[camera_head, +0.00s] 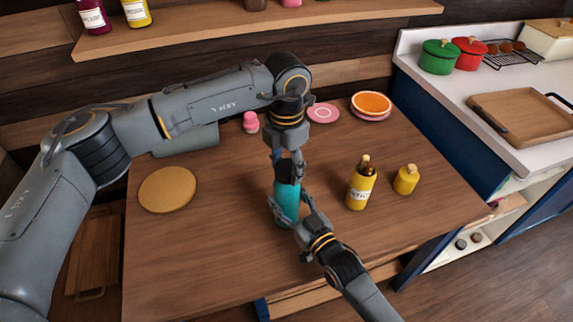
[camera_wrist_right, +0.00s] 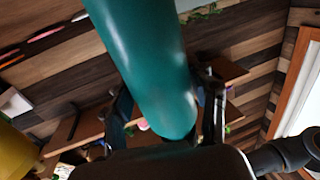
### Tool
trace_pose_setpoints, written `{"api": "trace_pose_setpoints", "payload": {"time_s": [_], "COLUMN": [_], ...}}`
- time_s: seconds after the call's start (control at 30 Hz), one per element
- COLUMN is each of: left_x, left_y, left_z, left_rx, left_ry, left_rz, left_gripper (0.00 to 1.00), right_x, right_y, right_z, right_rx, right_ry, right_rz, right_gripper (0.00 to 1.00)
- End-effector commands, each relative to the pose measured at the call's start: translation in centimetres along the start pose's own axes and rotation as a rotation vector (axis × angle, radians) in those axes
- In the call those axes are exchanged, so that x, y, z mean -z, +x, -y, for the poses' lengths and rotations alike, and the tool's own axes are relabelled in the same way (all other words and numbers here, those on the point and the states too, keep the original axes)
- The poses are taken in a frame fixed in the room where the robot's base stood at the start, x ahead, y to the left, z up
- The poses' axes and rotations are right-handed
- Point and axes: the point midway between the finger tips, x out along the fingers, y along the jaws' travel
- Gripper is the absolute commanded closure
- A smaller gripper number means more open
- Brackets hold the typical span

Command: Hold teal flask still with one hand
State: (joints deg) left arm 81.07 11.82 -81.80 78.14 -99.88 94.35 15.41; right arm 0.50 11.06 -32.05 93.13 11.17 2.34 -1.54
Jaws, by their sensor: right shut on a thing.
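The teal flask (camera_head: 287,203) stands upright on the wooden table, with a dark cap (camera_head: 288,172) on top. My right gripper (camera_head: 291,212) is shut on the flask's body from the front right. In the right wrist view the flask (camera_wrist_right: 150,65) runs between the two fingers (camera_wrist_right: 168,115) of this gripper. My left gripper (camera_head: 286,166) points down from above, its fingers on either side of the cap. I cannot tell whether they press on it. The left gripper hides part of the flask's top, and the right fingers hide part of its lower body.
A yellow labelled bottle (camera_head: 360,187) and a small yellow jar (camera_head: 405,180) stand right of the flask. A round board (camera_head: 168,189) lies left. A pink figure-like item (camera_head: 250,122), a pink plate (camera_head: 323,113) and an orange dish (camera_head: 371,103) are at the back. The front left tabletop is clear.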

Motion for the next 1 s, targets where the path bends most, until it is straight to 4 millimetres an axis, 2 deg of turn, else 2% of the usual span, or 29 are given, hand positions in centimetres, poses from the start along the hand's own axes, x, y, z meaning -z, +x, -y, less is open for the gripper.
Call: {"api": "trace_pose_setpoints", "payload": {"time_s": [0.03,0.1,0.47,0.57,1.0], "left_x": [0.0,0.0,0.0,-0.1,-0.1], "left_y": [0.0,0.0,-0.4,-1.5,-10.2], "left_z": [0.0,0.0,0.0,-0.1,-0.1], "left_rx": [0.000,0.000,0.000,-0.001,-0.001], "left_ry": [-0.001,-0.001,0.000,0.000,-0.001], "left_rz": [0.000,0.000,0.001,0.004,0.003], "left_gripper": [0.36,0.26,0.26,0.26,0.26], "right_x": [0.0,0.0,0.0,0.0,0.0], "right_y": [0.0,0.0,0.0,0.0,0.0], "right_z": [0.0,0.0,0.0,0.0,0.0], "right_rx": [0.000,0.000,0.000,0.000,0.000], "right_ry": [0.000,0.000,0.000,0.000,0.000], "right_rz": [0.000,0.000,0.000,0.001,0.001], "right_gripper": [1.00,1.00,1.00,1.00,1.00]}}
